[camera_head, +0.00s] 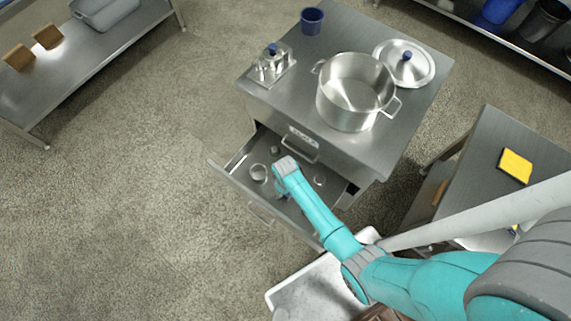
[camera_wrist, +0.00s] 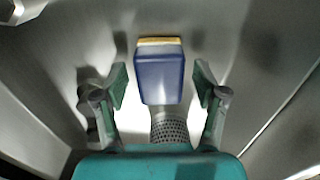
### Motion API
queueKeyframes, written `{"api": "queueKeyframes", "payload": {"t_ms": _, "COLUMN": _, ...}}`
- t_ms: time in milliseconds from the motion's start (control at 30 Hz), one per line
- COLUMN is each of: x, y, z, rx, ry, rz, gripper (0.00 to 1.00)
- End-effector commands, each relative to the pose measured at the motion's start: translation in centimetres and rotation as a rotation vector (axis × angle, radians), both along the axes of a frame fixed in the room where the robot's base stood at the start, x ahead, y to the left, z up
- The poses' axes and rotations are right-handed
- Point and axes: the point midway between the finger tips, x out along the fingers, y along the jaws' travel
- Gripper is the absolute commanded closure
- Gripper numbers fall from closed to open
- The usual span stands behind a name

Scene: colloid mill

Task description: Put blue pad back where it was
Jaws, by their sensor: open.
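The blue pad (camera_wrist: 158,78), a block with a yellowish strip along its far edge, shows in the wrist view between my fingers. My gripper (camera_wrist: 161,86) is open, with one finger on each side of the pad and visible gaps to both. In the head view my arm reaches into the open drawer (camera_head: 248,203) of the steel cabinet. I cannot tell from the wrist view whether the pad touches the drawer floor.
A perforated metal cylinder (camera_wrist: 169,128) lies close below the pad. A ring-like part (camera_head: 259,173) lies in the drawer. A pot (camera_head: 350,110), lid (camera_head: 405,64) and blue cup (camera_head: 312,20) stand on the cabinet. A yellow pad (camera_head: 515,166) lies on the right table.

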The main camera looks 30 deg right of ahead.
Motion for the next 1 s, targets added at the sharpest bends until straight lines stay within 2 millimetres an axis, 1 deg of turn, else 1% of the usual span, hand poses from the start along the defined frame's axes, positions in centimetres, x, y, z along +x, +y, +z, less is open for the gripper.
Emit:
{"api": "queueKeyframes", "payload": {"t_ms": 167, "x": 0.0, "y": 0.0, "z": 1.5, "rx": 0.0, "ry": -0.002, "rz": 0.0, "gripper": 0.29}}
{"api": "queueKeyframes", "payload": {"t_ms": 267, "x": 0.1, "y": 0.0, "z": 3.2, "rx": 0.0, "ry": -0.004, "rz": 0.0, "gripper": 0.29}}
{"api": "queueKeyframes", "payload": {"t_ms": 500, "x": 0.1, "y": 0.0, "z": 8.0, "rx": 0.0, "ry": -0.004, "rz": 0.0, "gripper": 0.29}}
{"api": "queueKeyframes", "payload": {"t_ms": 600, "x": 0.0, "y": 0.0, "z": 9.7, "rx": 0.0, "ry": -0.002, "rz": 0.0, "gripper": 0.29}}
{"api": "queueKeyframes", "payload": {"t_ms": 700, "x": 0.0, "y": 0.0, "z": 10.9, "rx": -0.001, "ry": -0.001, "rz": 0.0, "gripper": 0.29}}
{"api": "queueKeyframes", "payload": {"t_ms": 833, "x": 0.0, "y": 0.0, "z": 11.8, "rx": 0.0, "ry": -0.001, "rz": 0.0, "gripper": 0.29}}
{"api": "queueKeyframes", "payload": {"t_ms": 1000, "x": 0.0, "y": 0.0, "z": 12.1, "rx": 0.0, "ry": 0.0, "rz": 0.0, "gripper": 0.29}}
